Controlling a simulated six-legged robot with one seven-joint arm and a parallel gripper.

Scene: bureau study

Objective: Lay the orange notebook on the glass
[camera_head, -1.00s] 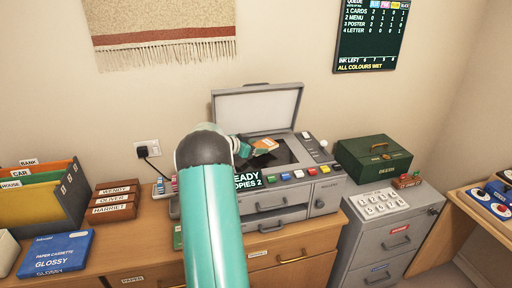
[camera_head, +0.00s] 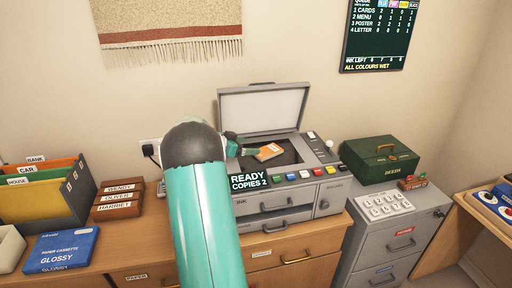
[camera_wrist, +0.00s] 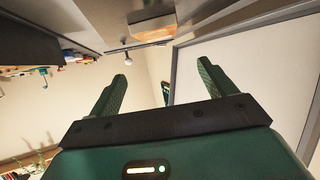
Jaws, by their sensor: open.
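The orange notebook (camera_head: 269,152) lies on the dark glass (camera_head: 286,147) of the copier, towards its middle, with a pale label on top. The copier's lid (camera_head: 262,107) stands open behind the glass. My gripper (camera_head: 250,151) is just left of the notebook, low over the glass, partly hidden by my arm. In the wrist view my gripper (camera_wrist: 162,70) has its two green fingers spread apart with nothing between them. A brownish flat thing at the top of that view may be the notebook; I cannot tell for sure.
The copier's coloured buttons (camera_head: 304,174) run along its front right. A green cash box (camera_head: 380,160) stands to the right on a grey cabinet. Wooden name blocks (camera_head: 118,200), a folder rack (camera_head: 45,195) and a blue paper cassette (camera_head: 61,250) are at the left.

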